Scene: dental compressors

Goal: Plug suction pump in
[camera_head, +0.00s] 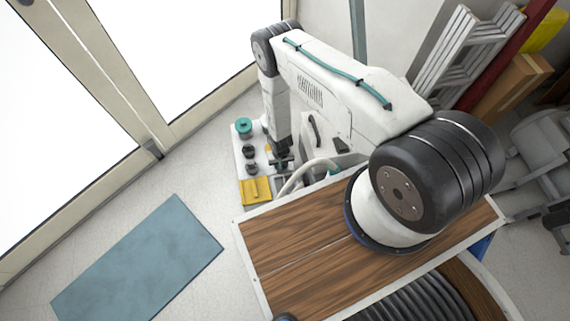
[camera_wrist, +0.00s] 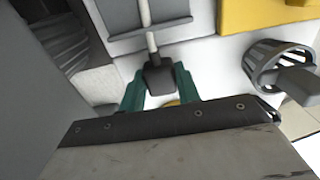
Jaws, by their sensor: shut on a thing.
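My gripper (camera_wrist: 160,75) shows in the wrist view as two green fingers. They are shut on a dark grey plug (camera_wrist: 158,80) from both sides. A pale cable (camera_wrist: 149,38) runs from the plug toward the top of the picture. In the head view my gripper (camera_head: 281,157) is small and partly hidden beside white equipment (camera_head: 317,128). The plug cannot be made out there. I cannot tell which part is the suction pump, and no socket shows clearly.
A white panel carries a teal knob (camera_head: 243,126), dark knobs (camera_head: 250,152) and a yellow block (camera_head: 256,191). A grey basket-like part (camera_wrist: 268,67) is right of the fingers. A blue mat (camera_head: 140,262) lies on open floor. A ladder (camera_head: 455,60) stands back right.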

